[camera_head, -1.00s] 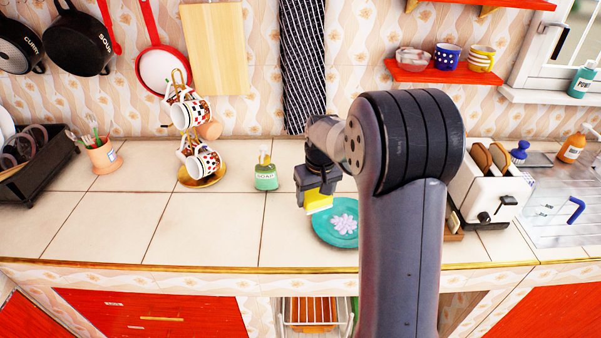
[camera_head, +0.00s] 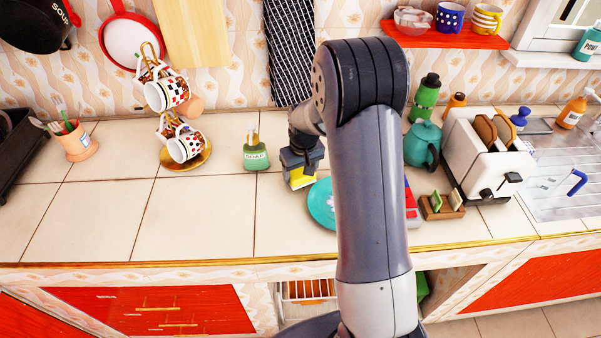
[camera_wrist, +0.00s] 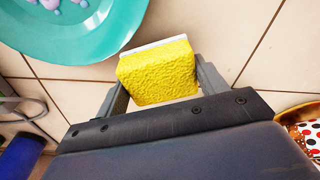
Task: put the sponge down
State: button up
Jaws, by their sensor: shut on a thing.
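The yellow sponge (camera_wrist: 158,72) with a white edge is between the two fingers of my gripper (camera_wrist: 160,85) in the wrist view. My gripper is shut on it. In the head view the sponge (camera_head: 300,178) shows as a yellow patch below my gripper (camera_head: 301,172), low over the tiled counter. It is just left of the teal plate (camera_head: 322,203), which my arm partly hides. I cannot tell whether the sponge touches the counter. The plate (camera_wrist: 98,38) is also in the wrist view, beside the sponge, apparently just behind or under its edge.
A green soap bottle (camera_head: 255,155) stands left of my gripper. A mug tree (camera_head: 178,140) is further left. A teal teapot (camera_head: 423,145) and a toaster (camera_head: 485,155) stand to the right. The counter's front left (camera_head: 190,220) is clear.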

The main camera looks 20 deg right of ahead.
jog(key=shift+f, duration=0.8)
jog(key=shift+f, duration=0.2)
jog(key=o, duration=0.9)
jog(key=shift+r, duration=0.15)
